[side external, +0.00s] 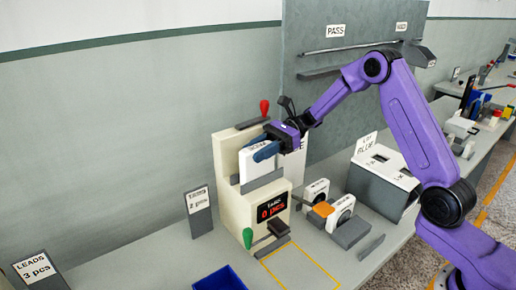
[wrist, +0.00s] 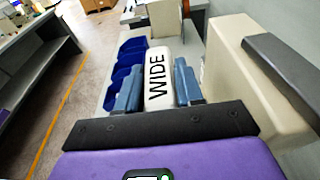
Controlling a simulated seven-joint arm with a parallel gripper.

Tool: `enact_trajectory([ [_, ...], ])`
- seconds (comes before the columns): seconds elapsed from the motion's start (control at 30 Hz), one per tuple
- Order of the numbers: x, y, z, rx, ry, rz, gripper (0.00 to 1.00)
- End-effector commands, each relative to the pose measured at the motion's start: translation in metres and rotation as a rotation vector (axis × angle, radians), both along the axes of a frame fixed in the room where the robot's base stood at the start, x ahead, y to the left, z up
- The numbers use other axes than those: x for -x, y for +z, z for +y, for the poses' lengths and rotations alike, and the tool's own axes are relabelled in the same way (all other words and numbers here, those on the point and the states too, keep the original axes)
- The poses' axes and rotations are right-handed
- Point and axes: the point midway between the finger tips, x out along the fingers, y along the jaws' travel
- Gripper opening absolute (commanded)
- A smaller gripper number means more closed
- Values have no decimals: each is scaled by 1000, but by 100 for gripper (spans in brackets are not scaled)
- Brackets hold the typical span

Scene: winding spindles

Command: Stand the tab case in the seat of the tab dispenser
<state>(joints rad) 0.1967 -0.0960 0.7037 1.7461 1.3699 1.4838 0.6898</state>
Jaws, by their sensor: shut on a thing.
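The tab case is a white block marked WIDE in the wrist view (wrist: 158,80), gripped between the blue fingers of my gripper (wrist: 158,88). In the side external view the white case (side external: 254,165) is upright under my gripper (side external: 266,149), at the upper front of the cream tab dispenser (side external: 262,209). A grey bar (side external: 262,181) on the dispenser crosses in front of the case's lower part and hides its bottom edge. I cannot tell whether the case touches the seat. The dispenser display reads 0 pcs.
A red-knobbed lever (side external: 264,107) rises behind the dispenser, and a green knob (side external: 247,238) is at its front.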

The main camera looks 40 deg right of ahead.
Motion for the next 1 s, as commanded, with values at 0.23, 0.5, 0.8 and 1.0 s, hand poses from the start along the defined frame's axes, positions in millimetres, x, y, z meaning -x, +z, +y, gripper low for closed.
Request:
enact_trajectory([
  [0.23,0,-2,0,-1,0,0,66],
  [0.5,0,-2,-1,0,0,0,66],
  [0.8,-1,5,-35,1,-5,-1,66],
  [1.0,-1,13,-77,1,-5,-2,66],
])
